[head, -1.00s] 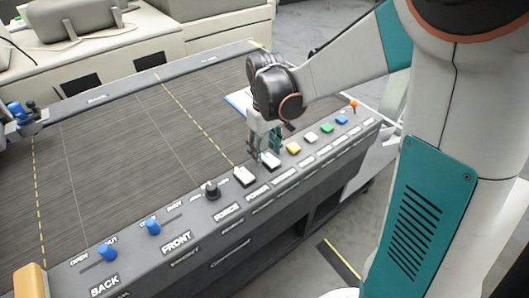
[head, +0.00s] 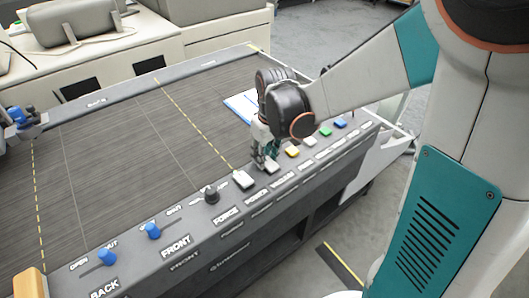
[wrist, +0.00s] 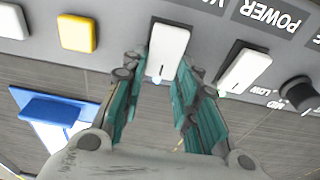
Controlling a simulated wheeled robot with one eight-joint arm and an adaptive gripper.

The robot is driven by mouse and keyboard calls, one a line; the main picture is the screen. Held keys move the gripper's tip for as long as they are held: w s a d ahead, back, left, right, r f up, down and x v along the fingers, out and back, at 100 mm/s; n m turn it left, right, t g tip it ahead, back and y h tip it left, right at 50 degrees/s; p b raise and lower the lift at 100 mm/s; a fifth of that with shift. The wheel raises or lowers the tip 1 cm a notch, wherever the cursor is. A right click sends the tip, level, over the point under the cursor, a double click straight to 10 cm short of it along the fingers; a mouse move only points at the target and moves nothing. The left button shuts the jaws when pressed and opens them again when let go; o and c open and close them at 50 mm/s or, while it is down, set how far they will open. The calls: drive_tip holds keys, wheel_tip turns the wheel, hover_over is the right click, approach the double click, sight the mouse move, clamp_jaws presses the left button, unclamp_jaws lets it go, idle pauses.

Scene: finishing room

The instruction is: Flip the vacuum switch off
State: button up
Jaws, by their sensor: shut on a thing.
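The vacuum switch (wrist: 168,52) is a white rocker on the dark grey control panel (wrist: 120,35), second in a row of switches. It also shows in the head view (head: 272,166), partly hidden by my gripper (head: 264,160). In the wrist view my gripper (wrist: 163,76) points at this switch, with its teal-lined fingers on both sides of the near end. The fingers are shut on the switch. Its label is mostly cut off or covered.
The white power switch (wrist: 243,72) is close beside the fingers, with a black knob (wrist: 297,92) beyond. On the other side is a yellow button (wrist: 76,34). A blue object (wrist: 50,108) lies on the dark bed. Blue sliders (head: 153,230) are on the panel's left.

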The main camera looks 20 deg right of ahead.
sight(275, 168)
drive_tip(key=shift+s+d+r+t+y, duration=0.1)
drive_tip(key=shift+s+t+y, duration=0.05)
drive_tip(key=shift+t, duration=0.35)
drive_tip(key=shift+s+r+t+y, duration=0.1)
drive_tip(key=shift+t+y, duration=0.05)
drive_tip(key=shift+t, duration=0.35)
drive_tip(key=o, duration=1.1)
drive_tip(key=shift+c, duration=0.2)
drive_tip(key=v, duration=1.2)
drive_tip(key=shift+s, duration=0.1)
